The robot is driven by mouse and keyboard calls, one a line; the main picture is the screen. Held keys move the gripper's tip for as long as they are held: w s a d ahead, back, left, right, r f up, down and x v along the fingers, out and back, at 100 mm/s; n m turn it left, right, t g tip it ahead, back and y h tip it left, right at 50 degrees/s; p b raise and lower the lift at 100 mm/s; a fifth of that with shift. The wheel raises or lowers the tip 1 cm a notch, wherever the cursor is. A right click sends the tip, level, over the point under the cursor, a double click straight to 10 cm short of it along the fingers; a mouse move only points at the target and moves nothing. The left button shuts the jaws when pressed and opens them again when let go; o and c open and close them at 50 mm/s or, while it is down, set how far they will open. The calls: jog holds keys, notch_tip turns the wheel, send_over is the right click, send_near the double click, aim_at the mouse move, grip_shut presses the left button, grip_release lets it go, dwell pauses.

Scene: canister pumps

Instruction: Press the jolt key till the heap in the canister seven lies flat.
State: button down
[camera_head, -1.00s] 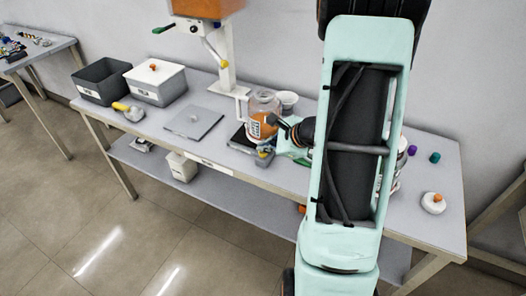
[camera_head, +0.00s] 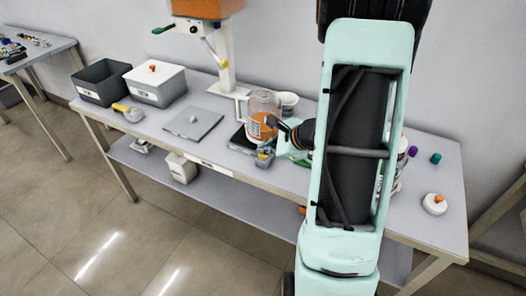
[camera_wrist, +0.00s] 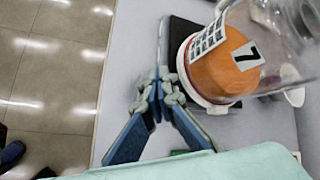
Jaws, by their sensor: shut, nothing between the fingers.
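Canister seven (camera_wrist: 222,70) is a clear jar with orange contents and a black "7" on a white label. In the head view the canister (camera_head: 263,108) stands upright at the middle of the bench. The orange heap (camera_wrist: 218,76) fills its lower part; I cannot tell clearly whether its top is level. My gripper also shows in the head view (camera_head: 266,157).
A white stand with an orange hopper (camera_head: 200,8) rises behind the canister. A grey plate (camera_head: 193,122), a yellow-handled scoop (camera_head: 128,112), a white lidded bin (camera_head: 157,88) and a dark bin (camera_head: 99,92) are left. A white bowl (camera_head: 288,101) stands behind the canister.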

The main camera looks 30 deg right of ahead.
aim_at(264, 155)
jog(key=shift+r+p, duration=0.7)
jog(key=shift+r, duration=0.35)
notch_tip(264, 155, up, 5)
jog(key=p, duration=0.3)
dwell(0.6)
